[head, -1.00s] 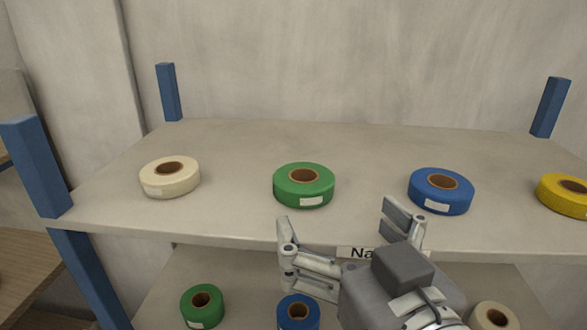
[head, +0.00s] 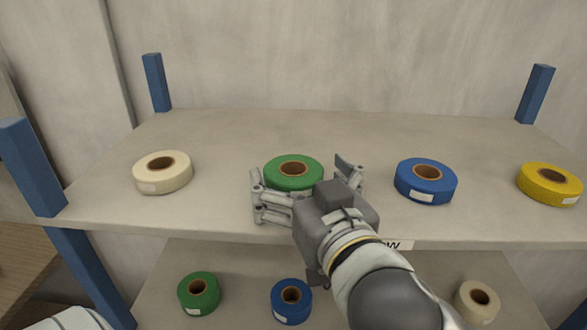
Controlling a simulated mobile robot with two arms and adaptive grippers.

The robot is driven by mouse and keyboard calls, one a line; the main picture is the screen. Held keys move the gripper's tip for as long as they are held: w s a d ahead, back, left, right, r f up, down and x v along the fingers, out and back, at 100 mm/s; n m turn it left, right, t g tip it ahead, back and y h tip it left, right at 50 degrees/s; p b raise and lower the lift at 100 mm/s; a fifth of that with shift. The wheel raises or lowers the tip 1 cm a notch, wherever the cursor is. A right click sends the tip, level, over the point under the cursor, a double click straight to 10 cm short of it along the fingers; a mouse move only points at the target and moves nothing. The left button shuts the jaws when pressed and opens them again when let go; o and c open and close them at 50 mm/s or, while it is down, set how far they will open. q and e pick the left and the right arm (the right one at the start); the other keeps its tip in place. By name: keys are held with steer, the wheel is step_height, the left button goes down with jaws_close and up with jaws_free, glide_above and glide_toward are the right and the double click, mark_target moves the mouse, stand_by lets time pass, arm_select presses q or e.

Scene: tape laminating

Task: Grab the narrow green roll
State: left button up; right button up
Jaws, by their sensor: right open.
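The green roll (head: 293,172) with a brown core lies flat on the upper shelf, on the tier whose label is partly covered by my arm. My right gripper (head: 307,180) is open around its front, one finger at its left side and the other at its right. The palm hides the roll's front edge. I cannot tell whether the fingers touch it. Another green roll (head: 199,293) sits on the lower shelf at the left. My left gripper is not in view.
On the upper shelf (head: 230,135), a white roll (head: 163,172) stands left, and a blue roll (head: 426,181) and a yellow roll (head: 549,184) stand right. The lower shelf holds a blue roll (head: 291,301) and a white roll (head: 477,302). Blue posts (head: 32,168) frame the shelving.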

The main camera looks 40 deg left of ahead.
steer(key=shift+x, duration=0.85)
steer(key=c, duration=1)
steer(key=shift+w+r, duration=0.1)
steer(key=shift+c, duration=0.2)
